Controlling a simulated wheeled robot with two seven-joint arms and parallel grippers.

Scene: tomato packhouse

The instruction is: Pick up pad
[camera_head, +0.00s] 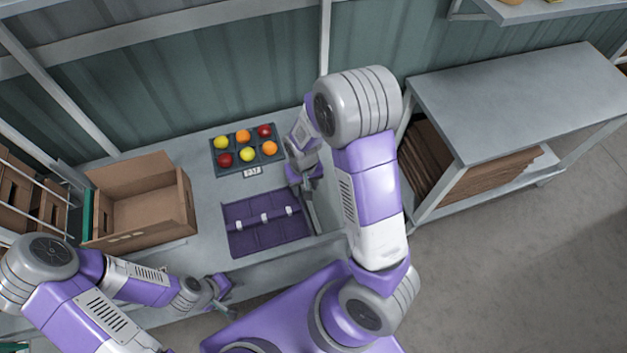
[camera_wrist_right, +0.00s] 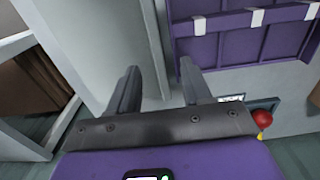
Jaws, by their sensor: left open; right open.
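No thing is clearly marked as a pad; I cannot tell which one it is. A flat purple panelled piece (camera_head: 240,240) with white clips across its middle lies on the grey table; it also shows in the right wrist view (camera_wrist_right: 215,50). My right gripper (camera_head: 308,186) is open and empty by its upper right corner; its two separated fingers show in the right wrist view (camera_wrist_right: 158,88). My left gripper (camera_head: 222,296) is open near the table's front edge, below and left of the purple piece, apart from it.
A dark compartment tray (camera_head: 215,160) with red, orange and yellow tomatoes and a small number label stands behind the purple piece. An open cardboard box (camera_head: 140,215) stands at left. A grey side table (camera_head: 510,95) with stacked brown boards beneath stands at right.

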